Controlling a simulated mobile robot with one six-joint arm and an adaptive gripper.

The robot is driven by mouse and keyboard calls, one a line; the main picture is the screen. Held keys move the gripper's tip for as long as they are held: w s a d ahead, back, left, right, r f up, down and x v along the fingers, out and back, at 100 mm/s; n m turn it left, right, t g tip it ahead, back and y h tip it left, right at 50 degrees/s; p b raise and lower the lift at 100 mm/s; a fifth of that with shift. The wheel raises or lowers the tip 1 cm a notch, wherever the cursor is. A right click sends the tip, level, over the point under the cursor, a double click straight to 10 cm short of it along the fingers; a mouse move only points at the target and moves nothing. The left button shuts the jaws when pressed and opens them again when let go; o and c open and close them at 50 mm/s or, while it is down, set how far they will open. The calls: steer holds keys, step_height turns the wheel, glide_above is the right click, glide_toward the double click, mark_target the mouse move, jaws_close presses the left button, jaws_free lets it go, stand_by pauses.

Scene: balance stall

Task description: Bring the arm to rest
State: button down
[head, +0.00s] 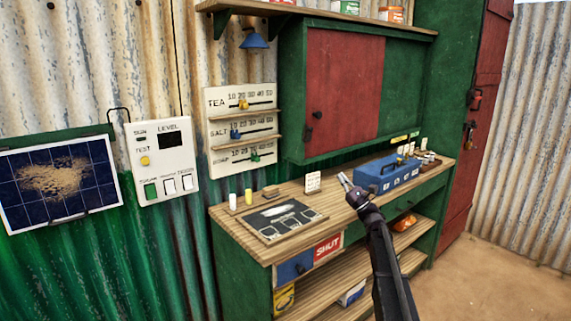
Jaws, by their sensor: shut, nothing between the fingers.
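My gripper (346,181) is at the end of my dark arm, which reaches up from the bottom of the head view. It is shut and empty, above the wooden counter (262,247). It appears between a small white dotted card (313,182) on its left and a blue box (372,178) on its right. I cannot tell its exact height over the counter.
A dark tray (284,217) lies on the counter, with white and yellow sticks behind it. A red-and-green cabinet (345,88) hangs above. A price board (241,130), a switch panel (161,161) and a solar panel (60,181) are at left. Bare floor (480,280) lies at right.

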steer(key=s+d+f+n+g+h, duration=0.2)
steer(key=s+f+n+h, duration=0.4)
steer(key=f+n+h, duration=0.8)
steer(key=s+d+f+n+g+h, duration=0.25)
steer(key=s+f+n+h, duration=0.5)
steer(key=n, duration=1.35)
steer(key=s+a+f+m+g, duration=0.2)
steer(key=s+f+m+g, duration=0.15)
steer(key=s, duration=0.25)
steer(key=s+a+f+m+g, duration=0.1)
steer(key=s+f+m+g, duration=0.25)
steer(key=s, duration=0.35)
steer(key=s+a+f+m+g+y, duration=0.1)
steer(key=s+a+m+g, duration=0.15)
steer(key=s, duration=0.45)
steer(key=s+a+f+m+g, duration=0.1)
steer(key=s+a+m+g, duration=0.15)
steer(key=s, duration=0.55)
step_height(320, 180, up, 19)
steer(key=p, duration=1.9)
steer(key=shift+d+r+m+p, duration=0.2)
steer(key=shift+m+p, duration=0.1)
steer(key=shift+p, duration=0.1)
